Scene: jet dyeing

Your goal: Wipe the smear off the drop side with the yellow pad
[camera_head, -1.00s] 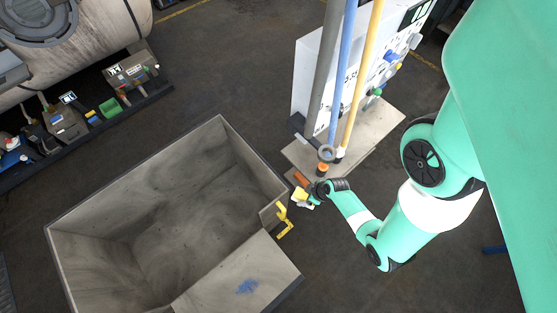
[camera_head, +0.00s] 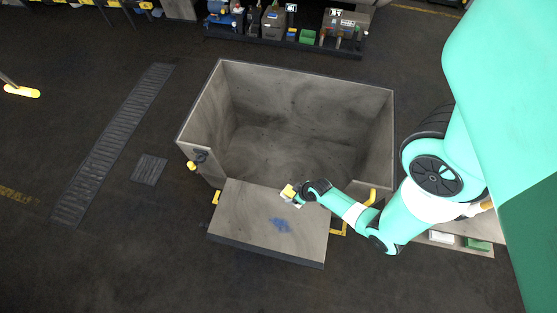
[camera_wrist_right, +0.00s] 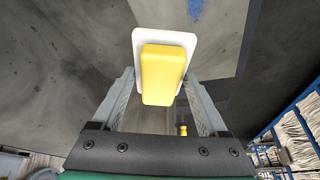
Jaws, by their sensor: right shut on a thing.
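The blue smear (camera_head: 281,225) lies on the lowered drop side (camera_head: 240,222) of the grey bin; a bit of it shows at the top of the right wrist view (camera_wrist_right: 194,10). My right gripper (camera_head: 300,196) is shut on the yellow pad (camera_head: 288,191), which has a white base. In the right wrist view the pad (camera_wrist_right: 162,75) sits between the two fingers. In the head view it is near the drop side's inner edge, up and right of the smear. I cannot tell whether it touches the surface. My left gripper is not in view.
The open bin (camera_head: 310,75) stands behind the drop side, its walls upright. A yellow latch (camera_head: 372,196) is close to my right arm. A yellow-tipped handle (camera_head: 192,166) is at the bin's left. Floor grates (camera_head: 110,145) lie farther left.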

